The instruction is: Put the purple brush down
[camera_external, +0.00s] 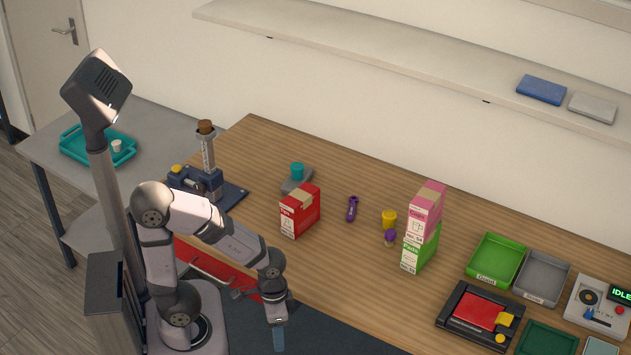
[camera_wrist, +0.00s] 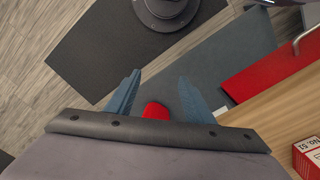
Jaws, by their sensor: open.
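A long purple item (camera_external: 352,208), which looks like the purple brush, lies on the wooden table to the right of the red box. A smaller purple item (camera_external: 390,238) is beside the yellow cup (camera_external: 389,219); I cannot tell its exact shape. My gripper (camera_external: 279,338) is off the table's front side, pointing down, well apart from both purple items. In the wrist view my gripper (camera_wrist: 156,88) has its two blue fingers spread apart. A red rounded thing (camera_wrist: 155,110) shows between them, partly hidden by the gripper body; I cannot tell what it is. No purple shows there.
A red box (camera_external: 300,211) stands near the open red drawer (camera_external: 215,272). Green (camera_external: 496,262) and grey (camera_external: 542,277) trays are at the right. The table's middle back is clear.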

